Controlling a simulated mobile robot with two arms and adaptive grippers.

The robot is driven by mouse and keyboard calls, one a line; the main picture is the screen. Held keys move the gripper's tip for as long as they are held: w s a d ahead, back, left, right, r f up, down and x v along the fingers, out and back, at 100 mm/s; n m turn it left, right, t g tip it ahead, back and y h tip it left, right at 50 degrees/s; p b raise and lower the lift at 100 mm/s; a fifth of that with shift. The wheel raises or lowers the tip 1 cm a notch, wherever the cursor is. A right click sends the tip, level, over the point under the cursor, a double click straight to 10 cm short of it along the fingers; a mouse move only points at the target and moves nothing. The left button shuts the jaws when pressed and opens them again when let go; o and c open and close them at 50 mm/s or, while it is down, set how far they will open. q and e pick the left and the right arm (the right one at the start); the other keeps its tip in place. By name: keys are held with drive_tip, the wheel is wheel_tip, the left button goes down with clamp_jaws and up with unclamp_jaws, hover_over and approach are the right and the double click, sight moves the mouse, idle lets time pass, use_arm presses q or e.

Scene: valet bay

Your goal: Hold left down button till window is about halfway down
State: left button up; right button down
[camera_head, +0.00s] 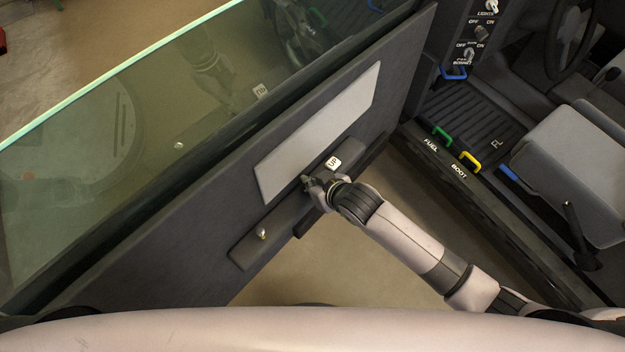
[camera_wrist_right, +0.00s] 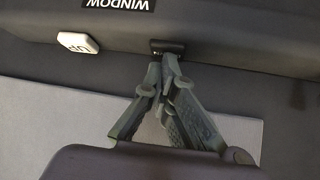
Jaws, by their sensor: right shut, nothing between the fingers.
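The car door stands open, with its window glass (camera_head: 120,130) rising above the door panel and its pale green top edge running diagonally. On the armrest (camera_head: 252,248) is a white UP button (camera_head: 333,162), also in the wrist view (camera_wrist_right: 78,43). My right gripper (camera_head: 308,182) is shut and empty, its fingertips at the armrest beside the UP button. In the wrist view, the fingertips (camera_wrist_right: 166,58) meet at a small dark button (camera_wrist_right: 168,47), seemingly touching it; its face and label are hidden. My left gripper is not in view.
A WINDOW label (camera_wrist_right: 117,4) shows upside down in the wrist view. A small metal knob (camera_head: 262,233) sits lower on the armrest. Green FUEL (camera_head: 441,135) and yellow BOOT (camera_head: 469,159) handles line the sill, with the seat (camera_head: 570,165) beyond. Open floor shows below the door.

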drive_tip(key=shift+s+d+f, duration=0.3)
drive_tip(key=shift+s+f, duration=0.2)
drive_tip(key=shift+f, duration=0.3)
idle(0.8)
idle(0.5)
drive_tip(key=r+p, duration=0.5)
drive_tip(key=shift+w+a+r, duration=0.15)
drive_tip(key=shift+w+r, duration=0.05)
drive_tip(key=shift+w, duration=0.2)
drive_tip(key=v, duration=1)
drive_tip(key=shift+w+a+r, duration=0.1)
drive_tip(key=shift+r, duration=0.05)
